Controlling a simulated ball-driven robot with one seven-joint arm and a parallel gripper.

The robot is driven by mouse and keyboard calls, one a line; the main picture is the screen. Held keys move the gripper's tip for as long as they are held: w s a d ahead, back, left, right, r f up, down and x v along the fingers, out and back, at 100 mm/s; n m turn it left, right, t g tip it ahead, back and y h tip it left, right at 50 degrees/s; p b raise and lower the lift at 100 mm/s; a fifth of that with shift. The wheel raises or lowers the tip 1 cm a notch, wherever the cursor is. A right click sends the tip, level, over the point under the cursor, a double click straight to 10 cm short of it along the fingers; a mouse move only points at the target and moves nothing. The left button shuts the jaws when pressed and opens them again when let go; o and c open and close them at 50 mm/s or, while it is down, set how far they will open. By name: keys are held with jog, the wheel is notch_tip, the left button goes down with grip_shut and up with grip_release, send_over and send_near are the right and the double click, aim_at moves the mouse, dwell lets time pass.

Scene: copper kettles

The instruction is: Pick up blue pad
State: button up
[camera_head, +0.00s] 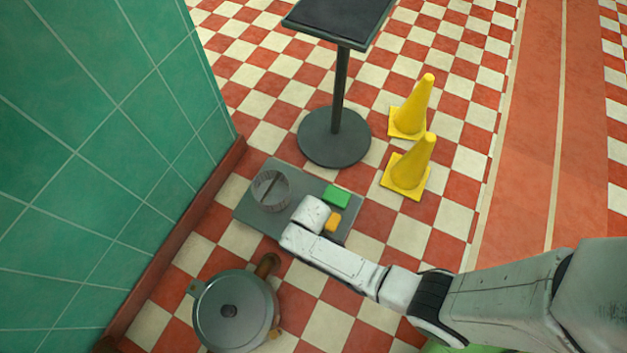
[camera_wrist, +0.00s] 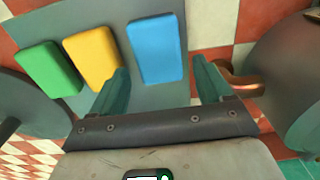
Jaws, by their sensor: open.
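The blue pad (camera_wrist: 157,40) lies flat on a grey mat or tray (camera_head: 255,218), at the right end of a row of pads in the wrist view. My gripper (camera_wrist: 161,68) is open, with one teal finger on each side of the pad's near end; I cannot tell whether they touch it. In the head view my white gripper body (camera_head: 311,213) is over the tray and the blue pad is hidden. An orange-yellow pad (camera_wrist: 92,58) and a green pad (camera_wrist: 48,69) lie to its left.
A metal kettle (camera_head: 236,312) with a copper-coloured handle stands beside the tray. A round ribbed container (camera_head: 271,190) sits on the tray. A green tiled wall (camera_head: 90,150) is at left. A pedestal table (camera_head: 340,90) and two yellow cones (camera_head: 410,167) stand beyond.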

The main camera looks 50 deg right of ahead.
jog(key=f+b, duration=0.1)
jog(key=f, duration=0.1)
jog(key=f+b, duration=0.2)
jog(key=shift+s+d+f, duration=0.1)
jog(key=shift+d+f, duration=0.1)
jog(key=shift+f, duration=0.2)
jog(key=shift+r, duration=0.1)
jog(key=shift+c, duration=0.4)
jog(key=shift+s, duration=0.1)
jog(key=c, duration=0.8)
jog(key=shift+r+p, duration=0.35)
jog(key=shift+r, duration=0.15)
notch_tip(320, 180, up, 2)
jog(key=shift+r+p, duration=0.15)
jog(key=shift+p, duration=0.6)
jog(key=s+d+r+p, duration=0.1)
jog(key=s+r+p, duration=0.2)
jog(key=s, duration=0.1)
jog(key=s+d+r+p, duration=0.2)
jog(key=s+r+p, duration=0.1)
jog(key=s, duration=0.1)
jog(key=s+d+r+p, duration=0.1)
jog(key=s+r+p, duration=0.2)
jog(key=s, duration=0.2)
jog(key=shift+s+d+r, duration=0.1)
jog(key=shift+d+r, duration=0.1)
jog(key=shift+r, duration=0.15)
